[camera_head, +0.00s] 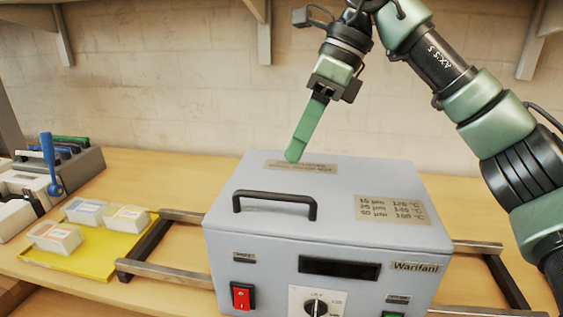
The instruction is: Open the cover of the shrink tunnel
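The shrink tunnel is a grey box-shaped laminator (250,245) in the middle of the bench. Its grey top cover (300,180) lies flat and closed, with a black bar handle (275,196) near the front edge. My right gripper (295,155) comes down from above over the back part of the cover, behind the handle and apart from it. Only one green finger shape shows, so I cannot tell whether it is open or shut. I cannot tell whether its tip touches the cover. My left gripper is not in view.
A dark and metal rail frame (160,268) sticks out on both sides of the machine. A yellow tray (95,262) with small boxes lies at the left. Beyond it stands a device with a blue lever (48,160). Wall shelves hang above.

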